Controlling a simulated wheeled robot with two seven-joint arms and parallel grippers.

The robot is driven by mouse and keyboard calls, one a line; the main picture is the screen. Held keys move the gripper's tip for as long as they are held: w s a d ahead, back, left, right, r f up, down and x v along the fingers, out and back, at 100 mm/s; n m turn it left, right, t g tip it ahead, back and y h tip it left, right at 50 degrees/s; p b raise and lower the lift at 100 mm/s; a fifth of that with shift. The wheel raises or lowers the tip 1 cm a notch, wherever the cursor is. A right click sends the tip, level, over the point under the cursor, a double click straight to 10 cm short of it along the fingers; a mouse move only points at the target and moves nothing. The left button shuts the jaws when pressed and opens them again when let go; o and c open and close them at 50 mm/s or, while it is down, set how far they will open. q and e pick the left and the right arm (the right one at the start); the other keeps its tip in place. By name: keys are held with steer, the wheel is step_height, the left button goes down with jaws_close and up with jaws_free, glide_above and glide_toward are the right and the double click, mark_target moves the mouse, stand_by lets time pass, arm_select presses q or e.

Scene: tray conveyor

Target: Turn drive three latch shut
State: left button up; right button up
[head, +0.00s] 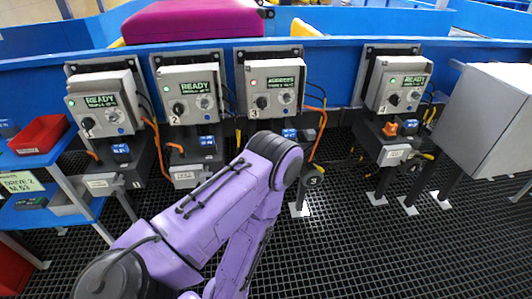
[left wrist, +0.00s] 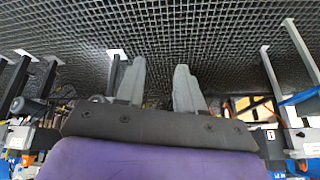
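Drive three's grey control box (head: 272,84) is in the middle of the head view, with a red light, a small green-lettered screen and a black knob (head: 262,102). Its lower unit is largely hidden behind my purple left arm; a dark part marked 3 (head: 313,181) shows to the right. I cannot make out the latch. My left gripper is hidden behind its arm in the head view. In the left wrist view its two grey fingers (left wrist: 156,86) stand apart, with no object clearly held between them. My right gripper is in neither view.
Drives one (head: 101,103), two (head: 190,94) and four (head: 396,85) stand along the blue conveyor frame. A grey cabinet (head: 490,118) is at the right. A red bin (head: 39,134) sits on a blue shelf at the left. Cables hang between drives. The dark grated floor (head: 400,250) is open in front.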

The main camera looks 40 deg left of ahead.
arm_select(q)
steer(key=w+a+f+t+y+b, duration=0.1)
steer(key=w+t+b, duration=0.15)
steer(key=w, duration=0.75)
steer(key=w+f+t+y+b, duration=0.1)
steer(key=w+t+y+b, duration=0.15)
steer(key=w, duration=0.75)
steer(key=w+a+r+n+t+y+b, duration=0.1)
steer(key=w+r+n+y+b, duration=0.15)
steer(key=w+r, duration=0.45)
steer(key=w+a+r+n+t+y+b, duration=0.15)
steer(key=w+r+y, duration=0.25)
steer(key=w, duration=0.5)
steer(key=x, duration=1)
steer(key=shift+a+r+m, duration=0.25)
steer(key=shift+r+m, duration=0.05)
steer(key=shift+r, duration=0.1)
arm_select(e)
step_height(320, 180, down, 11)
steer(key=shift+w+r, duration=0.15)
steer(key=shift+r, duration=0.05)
arm_select(q)
steer(key=shift+s, duration=0.1)
jaws_close()
